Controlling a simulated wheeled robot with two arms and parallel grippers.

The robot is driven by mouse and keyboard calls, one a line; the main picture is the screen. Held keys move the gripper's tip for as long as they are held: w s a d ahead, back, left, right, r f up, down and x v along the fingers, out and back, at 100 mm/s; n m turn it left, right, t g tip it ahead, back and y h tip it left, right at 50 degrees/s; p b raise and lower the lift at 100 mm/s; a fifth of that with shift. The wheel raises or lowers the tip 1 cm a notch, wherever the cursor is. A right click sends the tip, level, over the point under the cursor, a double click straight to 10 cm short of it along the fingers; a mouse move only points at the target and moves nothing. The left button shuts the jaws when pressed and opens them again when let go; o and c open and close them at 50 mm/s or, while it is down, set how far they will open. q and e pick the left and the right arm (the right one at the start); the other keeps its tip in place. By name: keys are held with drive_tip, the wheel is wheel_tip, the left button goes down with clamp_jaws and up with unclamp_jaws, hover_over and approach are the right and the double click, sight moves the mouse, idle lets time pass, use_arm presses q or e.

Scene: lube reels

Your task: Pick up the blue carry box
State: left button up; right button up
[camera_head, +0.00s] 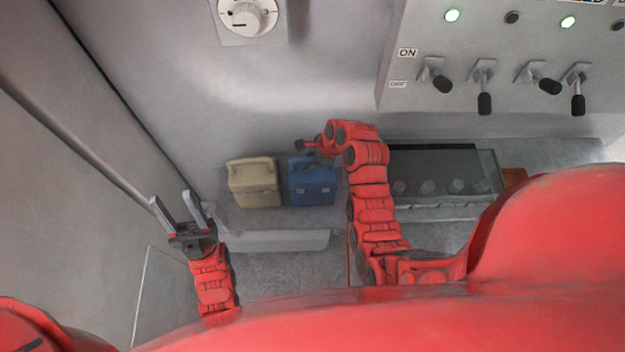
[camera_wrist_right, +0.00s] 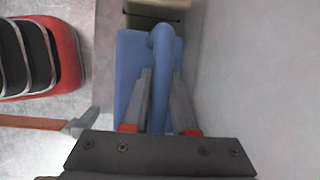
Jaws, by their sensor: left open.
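The blue carry box (camera_head: 313,188) stands upright on the shelf in the head view, to the right of a beige box. In the right wrist view, its blue handle (camera_wrist_right: 161,80) runs between the two fingers of my right gripper (camera_wrist_right: 161,88). The fingers are close against both sides of the handle, drawn in around it. In the head view, my right gripper (camera_head: 308,146) is at the top of the box, partly hidden by its own wrist. My left gripper (camera_head: 178,205) is open and empty, apart from the boxes on the left.
The beige box (camera_head: 253,186) stands close beside the blue one; it also shows in the right wrist view (camera_wrist_right: 157,10). A dark tray (camera_head: 440,165) lies to the right. The wall rises behind the boxes. A panel with several switches (camera_head: 500,70) is above right.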

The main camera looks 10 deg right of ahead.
drive_tip(key=shift+s+a+r, duration=0.1)
drive_tip(key=shift+s+r, duration=0.05)
drive_tip(key=shift+s, duration=0.2)
drive_tip(key=shift+w+f, duration=0.2)
clamp_jaws()
drive_tip(key=shift+s+r, duration=0.1)
idle(0.8)
